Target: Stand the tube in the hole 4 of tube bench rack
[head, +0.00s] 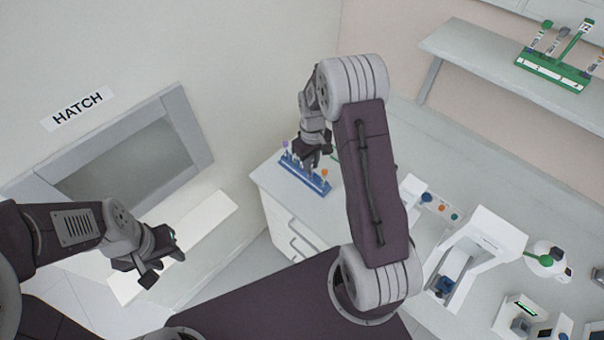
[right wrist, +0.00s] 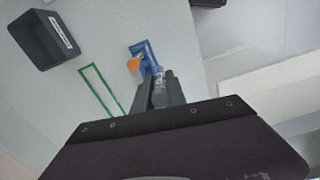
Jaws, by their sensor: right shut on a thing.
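The blue rack (head: 318,186) stands on the bench corner in the head view. A tube with an orange cap (head: 324,173) is at its right end, and a purplish cap shows at its left end. The rack (right wrist: 150,50) and the orange cap (right wrist: 133,64) also show in the right wrist view. My right gripper (head: 308,163) is over the rack, shut on a tube. In the right wrist view its fingers (right wrist: 159,92) close around a clear piece, beside the orange cap. The held tube's lower end and the holes are hidden. My left gripper (head: 163,262) is open and empty near the hatch.
A dark labelled bin (right wrist: 43,40) and a green rectangular outline (right wrist: 99,90) are on the bench in the right wrist view. A white device (head: 487,245) stands further right on the bench. A green rack (head: 552,69) with tubes is on the wall shelf.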

